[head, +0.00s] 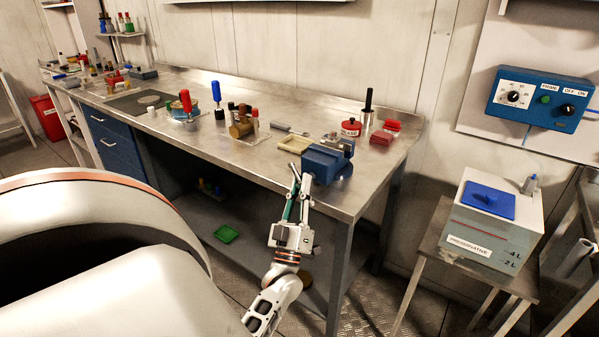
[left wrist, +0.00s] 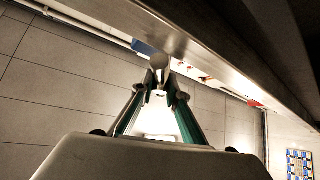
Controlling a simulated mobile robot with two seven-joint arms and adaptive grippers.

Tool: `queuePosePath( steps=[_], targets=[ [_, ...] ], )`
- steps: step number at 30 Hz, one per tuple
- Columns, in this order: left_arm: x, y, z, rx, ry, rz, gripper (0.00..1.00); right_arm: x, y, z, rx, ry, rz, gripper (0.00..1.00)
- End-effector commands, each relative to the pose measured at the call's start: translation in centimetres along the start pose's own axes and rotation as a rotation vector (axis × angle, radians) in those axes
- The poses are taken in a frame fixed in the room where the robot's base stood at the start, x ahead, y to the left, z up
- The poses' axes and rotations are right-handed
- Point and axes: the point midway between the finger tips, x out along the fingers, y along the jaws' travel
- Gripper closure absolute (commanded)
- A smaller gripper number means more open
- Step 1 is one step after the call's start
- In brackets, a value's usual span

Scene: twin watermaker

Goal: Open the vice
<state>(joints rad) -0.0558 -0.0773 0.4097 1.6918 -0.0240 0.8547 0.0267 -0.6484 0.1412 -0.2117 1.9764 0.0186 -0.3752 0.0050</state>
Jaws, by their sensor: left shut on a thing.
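The blue vice (head: 325,163) sits on the front right corner of the steel workbench. My left gripper (head: 299,186) reaches up to the vice's front, at the bench edge, and is shut on the vice handle. In the left wrist view, the fingers of my left gripper (left wrist: 159,88) meet at a round pale metal end of the handle (left wrist: 160,62). A bit of the blue vice (left wrist: 143,47) shows behind it. The fingers partly hide the handle, and I cannot tell how far apart the vice jaws are. My right gripper is not in view.
The workbench (head: 375,165) edge runs close beside my left gripper. A preservative tank (head: 490,220) stands on a side table at the right.

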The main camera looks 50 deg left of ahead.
Motion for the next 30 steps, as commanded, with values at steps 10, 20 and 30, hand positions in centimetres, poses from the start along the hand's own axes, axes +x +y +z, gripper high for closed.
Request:
queuePosePath(
  steps=[10, 20, 30],
  targets=[
    [-0.1, 0.0, 0.1, -0.003, -0.002, -0.003, 1.0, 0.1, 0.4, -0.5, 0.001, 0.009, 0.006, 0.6],
    [0.0, 0.0, 0.0, -0.002, -0.001, -0.002, 0.68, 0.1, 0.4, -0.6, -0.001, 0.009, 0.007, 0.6],
    [1.4, 0.9, -1.5, -0.003, 0.003, -0.001, 0.68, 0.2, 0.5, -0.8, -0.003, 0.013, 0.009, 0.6]
  ],
)
